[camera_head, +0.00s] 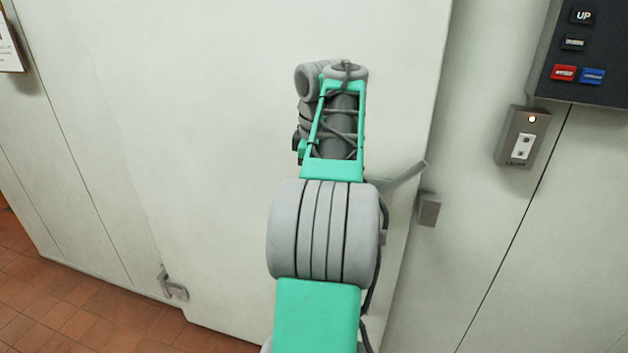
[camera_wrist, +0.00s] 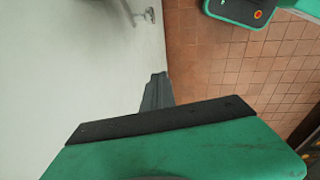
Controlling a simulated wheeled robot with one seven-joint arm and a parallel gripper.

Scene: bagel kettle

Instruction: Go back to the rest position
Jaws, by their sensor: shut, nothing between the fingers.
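My gripper (camera_wrist: 157,88) shows in the wrist view as dark grey fingers past the edge of my green and black wrist. The fingers are together and nothing is seen between them. It is beside a pale wall-like surface, and no contact can be made out. In the head view my green and grey arm stretches up the middle of the picture, and the gripper itself cannot be made out there.
A large white door panel (camera_head: 190,120) stands close in front of my arm. A grey lever handle (camera_head: 405,178) is at its right edge, and a latch (camera_head: 175,287) is low on the left. A dark button panel (camera_head: 590,50) is at the upper right. Tiled floor (camera_wrist: 225,75) is open.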

